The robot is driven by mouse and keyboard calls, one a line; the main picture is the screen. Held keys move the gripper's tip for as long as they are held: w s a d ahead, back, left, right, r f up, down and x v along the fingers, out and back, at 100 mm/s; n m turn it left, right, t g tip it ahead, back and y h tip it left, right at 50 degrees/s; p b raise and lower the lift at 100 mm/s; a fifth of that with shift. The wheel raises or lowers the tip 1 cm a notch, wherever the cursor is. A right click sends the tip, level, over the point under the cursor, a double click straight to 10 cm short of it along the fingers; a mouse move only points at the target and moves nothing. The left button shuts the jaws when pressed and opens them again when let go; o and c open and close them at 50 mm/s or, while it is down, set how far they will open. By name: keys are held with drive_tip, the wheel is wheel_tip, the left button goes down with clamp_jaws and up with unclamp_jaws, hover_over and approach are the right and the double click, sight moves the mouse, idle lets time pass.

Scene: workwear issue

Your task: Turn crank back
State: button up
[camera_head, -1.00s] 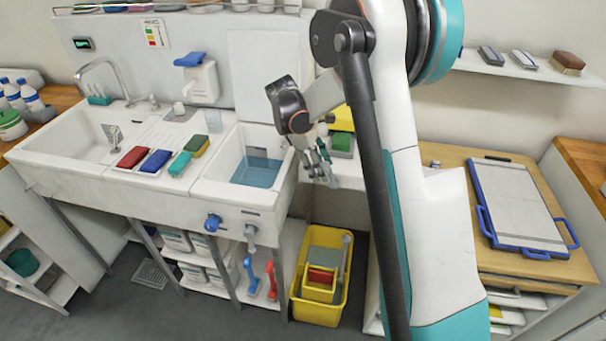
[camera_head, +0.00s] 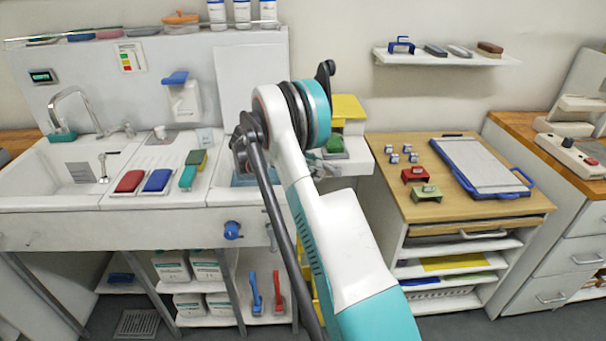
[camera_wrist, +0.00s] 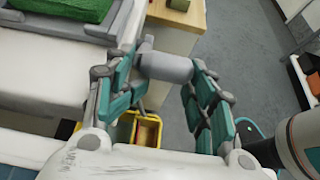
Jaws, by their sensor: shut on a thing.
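The crank's grey cylindrical handle (camera_wrist: 166,67) lies between the two fingers of my gripper (camera_wrist: 168,70) in the wrist view. My gripper is shut on it, with one teal-and-grey finger at each end of the grip. The crank belongs beside a grey-framed device with a green pad (camera_wrist: 75,8) at upper left in that view. In the head view the device shows a yellow top (camera_head: 347,107) and green pad (camera_head: 335,145), right of the sink.
The sink unit (camera_head: 60,222) stands at left, with red, blue and teal brushes on its ledge. A wooden-topped cabinet (camera_head: 480,212) stands right, carrying a blue-framed board (camera_head: 480,165) and small red and green blocks. A yellow bucket (camera_wrist: 150,130) is below the gripper.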

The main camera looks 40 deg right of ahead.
drive_tip(key=shift+s+a+f, duration=0.15)
drive_tip(key=shift+a+f, duration=0.2)
drive_tip(key=shift+f, duration=0.05)
drive_tip(key=o, duration=1.1)
drive_tip(key=shift+o, duration=1.3)
drive_tip(key=shift+r, duration=0.1)
drive_tip(key=shift+a+r, duration=0.1)
drive_tip(key=v, duration=0.7)
drive_tip(key=shift+w+a+r, duration=0.2)
drive_tip(key=shift+r, duration=0.05)
